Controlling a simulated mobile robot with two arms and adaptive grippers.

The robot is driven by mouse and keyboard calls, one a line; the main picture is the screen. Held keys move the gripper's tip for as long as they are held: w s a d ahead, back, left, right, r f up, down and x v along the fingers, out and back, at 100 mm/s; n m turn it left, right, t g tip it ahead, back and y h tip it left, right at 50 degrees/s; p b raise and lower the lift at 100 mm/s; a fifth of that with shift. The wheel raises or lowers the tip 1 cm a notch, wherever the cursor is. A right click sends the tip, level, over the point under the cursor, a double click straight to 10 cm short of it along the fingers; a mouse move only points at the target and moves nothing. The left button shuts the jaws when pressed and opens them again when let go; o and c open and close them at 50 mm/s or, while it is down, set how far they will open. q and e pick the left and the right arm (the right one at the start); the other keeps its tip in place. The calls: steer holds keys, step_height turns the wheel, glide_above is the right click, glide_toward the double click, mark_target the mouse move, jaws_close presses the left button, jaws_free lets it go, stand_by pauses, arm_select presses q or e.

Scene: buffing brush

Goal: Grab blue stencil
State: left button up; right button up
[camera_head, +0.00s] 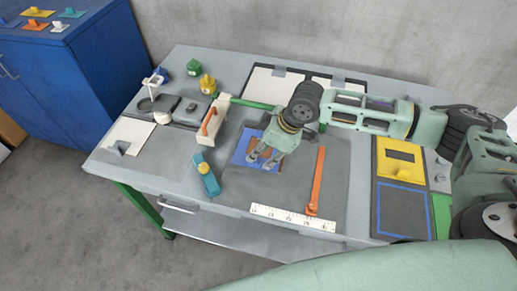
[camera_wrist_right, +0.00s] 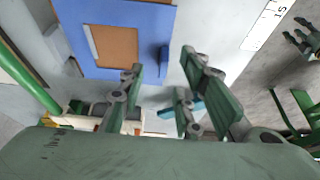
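The blue stencil (camera_head: 241,147) lies on the grey mat in the middle of the workbench. In the right wrist view, the blue stencil (camera_wrist_right: 155,22) shows a brown cut-out window and a small raised blue handle (camera_wrist_right: 163,60) beside it. My right gripper (camera_head: 262,160) is above the stencil and hides part of it. In the wrist view my right gripper (camera_wrist_right: 160,80) is open, its fingers apart with nothing between them; the handle lies just beyond the fingertips. Gripper fingers, seemingly my left gripper (camera_wrist_right: 304,36), show at the wrist view's right edge; their opening is unclear.
An orange bar tool (camera_head: 317,180) and a white ruler (camera_head: 292,217) lie right of and in front of the stencil. A blue brush-like tool (camera_head: 207,178) and a pale block with an orange handle (camera_head: 211,122) stand left. A yellow stencil (camera_head: 402,160) lies far right.

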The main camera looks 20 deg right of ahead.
mark_target(256, 161)
steer(key=x, duration=0.2)
steer(key=p+x, duration=0.1)
steer(key=x, duration=0.1)
steer(key=shift+s+a+f+p, duration=0.1)
steer(key=shift+a+f+p, duration=0.2)
steer(key=shift+a, duration=0.1)
steer(key=shift+f, duration=0.2)
jaws_close()
arm_select(q)
steer(key=shift+w+a+r, duration=0.1)
steer(key=shift+w+r, duration=0.15)
steer(key=shift+r, duration=0.25)
steer(key=shift+w+a+r, duration=0.1)
steer(key=shift+w+r, duration=0.1)
steer(key=shift+r, duration=0.3)
